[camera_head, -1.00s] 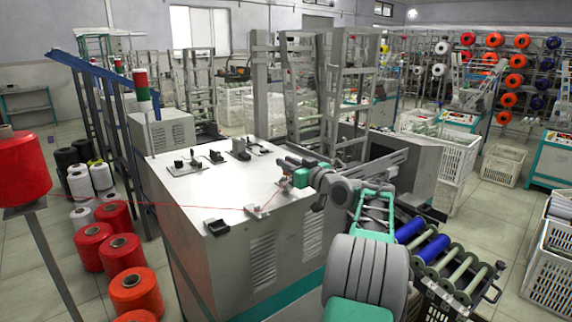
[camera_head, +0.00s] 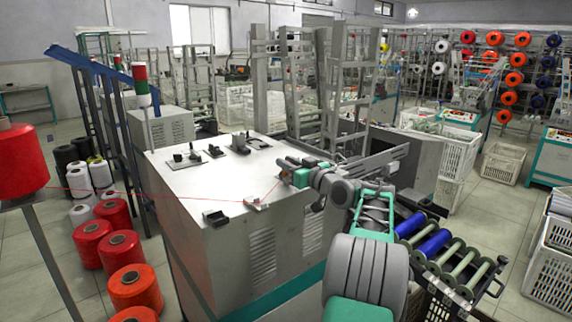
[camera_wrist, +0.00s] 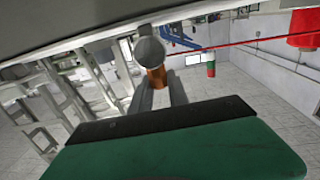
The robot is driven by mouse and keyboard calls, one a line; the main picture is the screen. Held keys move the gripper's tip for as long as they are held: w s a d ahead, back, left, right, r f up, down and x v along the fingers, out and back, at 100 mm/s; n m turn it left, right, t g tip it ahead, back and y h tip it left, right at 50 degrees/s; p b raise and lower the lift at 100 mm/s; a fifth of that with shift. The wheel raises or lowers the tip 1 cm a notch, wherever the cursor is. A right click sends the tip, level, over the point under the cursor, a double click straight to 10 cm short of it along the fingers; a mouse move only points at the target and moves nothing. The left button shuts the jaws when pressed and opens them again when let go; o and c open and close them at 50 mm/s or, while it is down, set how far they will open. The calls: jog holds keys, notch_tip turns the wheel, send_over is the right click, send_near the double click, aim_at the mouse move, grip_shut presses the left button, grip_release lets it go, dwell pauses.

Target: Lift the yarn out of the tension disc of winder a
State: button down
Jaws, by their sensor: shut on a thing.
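Winder a is most likely the large grey cabinet (camera_head: 190,200) in the middle of the head view. A small pale fitting (camera_head: 256,204) on its front top edge looks like the tension disc. The thin red yarn (camera_head: 90,190) runs from the red cone (camera_head: 22,165) at far left to this fitting, then slants up to my gripper (camera_head: 286,174). Whether it sits inside the disc is too small to tell. In the wrist view my gripper (camera_wrist: 158,92) is shut on a brown piece (camera_wrist: 157,77) with a grey round end. The red yarn (camera_wrist: 235,44) runs to it.
Small black fittings (camera_head: 238,145) stand along the cabinet's back top. A black block (camera_head: 215,218) sits on its front edge. Red cones (camera_head: 133,287) stand on the floor at left.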

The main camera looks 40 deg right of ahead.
jog(key=shift+r, duration=0.15)
jog(key=shift+r+p, duration=0.45)
jog(key=shift+r, duration=0.95)
jog(key=shift+r+p, duration=0.55)
jog(key=shift+r, duration=1)
